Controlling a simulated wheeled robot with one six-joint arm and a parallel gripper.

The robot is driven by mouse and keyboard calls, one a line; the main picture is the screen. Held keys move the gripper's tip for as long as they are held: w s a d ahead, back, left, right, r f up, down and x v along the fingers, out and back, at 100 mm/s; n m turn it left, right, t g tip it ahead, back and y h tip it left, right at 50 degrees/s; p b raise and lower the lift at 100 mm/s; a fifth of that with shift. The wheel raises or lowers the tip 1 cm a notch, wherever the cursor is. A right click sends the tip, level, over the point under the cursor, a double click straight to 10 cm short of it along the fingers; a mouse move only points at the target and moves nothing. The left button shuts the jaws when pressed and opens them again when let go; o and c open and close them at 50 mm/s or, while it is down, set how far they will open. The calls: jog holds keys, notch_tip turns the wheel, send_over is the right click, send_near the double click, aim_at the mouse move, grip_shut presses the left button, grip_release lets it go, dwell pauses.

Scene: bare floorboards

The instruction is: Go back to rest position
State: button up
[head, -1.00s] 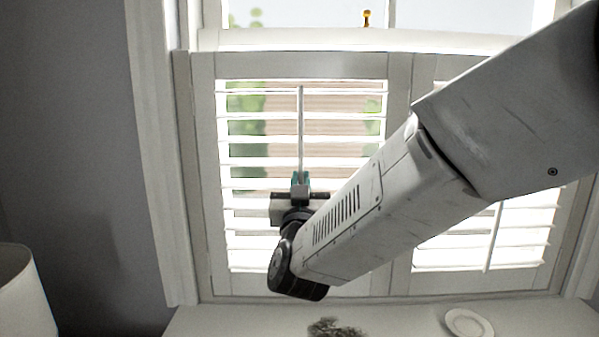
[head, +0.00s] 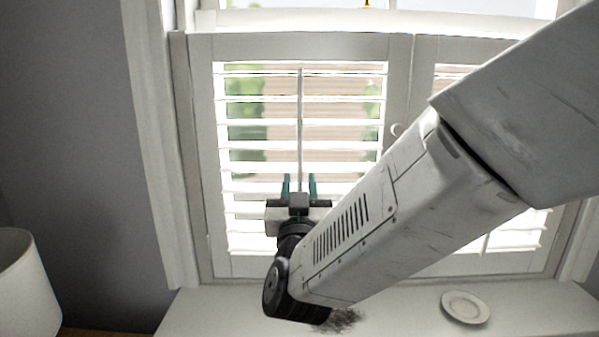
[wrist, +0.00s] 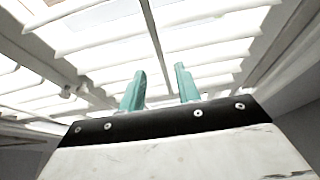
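My gripper (head: 299,186) is in front of the left window shutter (head: 200,130) in the head view. Its two teal fingers point up and stand apart, with nothing held between them. In the wrist view the gripper (wrist: 160,88) also shows open, with white slats (wrist: 205,32) beyond it. The shutter's thin vertical tilt rod (head: 300,120) rises behind the fingers in the head view. I cannot tell whether the fingers touch it.
A white sill or tabletop (head: 400,310) lies below the window, with a small plate (head: 466,307) at the right and a dark plant (head: 343,321) partly hidden by my arm. A white lampshade (head: 25,285) stands at the lower left.

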jog(key=shift+v, duration=0.8)
jog(key=a+f+n+g+y, duration=0.4)
jog(key=a+f+g+y, duration=0.3)
jog(key=f, duration=0.4)
jog(key=s+d+f+g, duration=0.4)
jog(key=s+g, duration=0.1)
jog(key=g, duration=0.2)
jog(key=s+d+r+m+g+h, duration=0.1)
jog(key=s+d+r+g+h, duration=0.1)
jog(key=s+d, duration=0.9)
jog(key=s+d+r+m+g+h, duration=0.2)
jog(key=s+d+g+h, duration=0.2)
jog(key=s+d, duration=0.7)
jog(key=d+g, duration=0.1)
jog(key=d, duration=0.5)
jog(key=shift+d+r+m, duration=0.2)
jog(key=shift+r+m, duration=0.1)
jog(key=shift+r, duration=0.1)
